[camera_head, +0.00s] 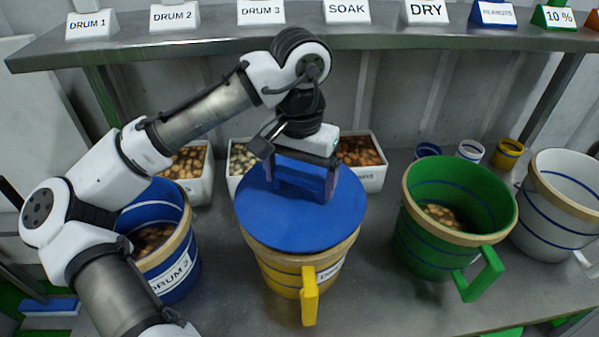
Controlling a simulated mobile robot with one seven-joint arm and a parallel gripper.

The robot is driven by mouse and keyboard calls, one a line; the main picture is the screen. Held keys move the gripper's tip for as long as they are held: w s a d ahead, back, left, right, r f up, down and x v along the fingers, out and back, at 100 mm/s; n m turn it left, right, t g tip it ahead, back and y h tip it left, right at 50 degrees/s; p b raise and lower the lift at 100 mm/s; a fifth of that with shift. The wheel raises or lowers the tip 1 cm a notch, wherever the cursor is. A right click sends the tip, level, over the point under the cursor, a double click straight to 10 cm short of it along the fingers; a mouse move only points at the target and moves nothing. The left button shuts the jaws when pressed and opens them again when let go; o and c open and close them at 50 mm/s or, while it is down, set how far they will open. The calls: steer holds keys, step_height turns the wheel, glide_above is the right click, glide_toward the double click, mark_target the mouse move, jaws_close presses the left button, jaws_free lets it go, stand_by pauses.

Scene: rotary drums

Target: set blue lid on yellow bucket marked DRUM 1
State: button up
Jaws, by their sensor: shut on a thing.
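The blue lid (300,228) is a flat round disc with a raised handle. It is over the mouth of the yellow bucket (283,277), roughly level, with the bucket's tan rim showing below its front edge. I cannot tell whether it rests fully on the rim. My gripper (303,180) is above the lid, shut on its handle. The yellow bucket stands on the grey table with its handle toward the front. A white label on its side is partly hidden by the handle, and I cannot read it in full.
A blue bucket marked DRUM 3 (172,275) stands left, partly behind my arm. A green bucket (408,240) with brown contents and a white bucket (548,240) stand right. White bins (372,180) are behind. A shelf (390,38) with signs runs above.

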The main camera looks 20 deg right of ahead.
mark_target(300, 175)
steer(key=shift+f+b, duration=0.6)
steer(key=shift+f, duration=0.6)
steer(key=o, duration=1)
steer(key=shift+o, duration=0.2)
step_height(300, 175, up, 14)
steer(key=shift+b, duration=0.4)
steer(key=shift+f, duration=0.1)
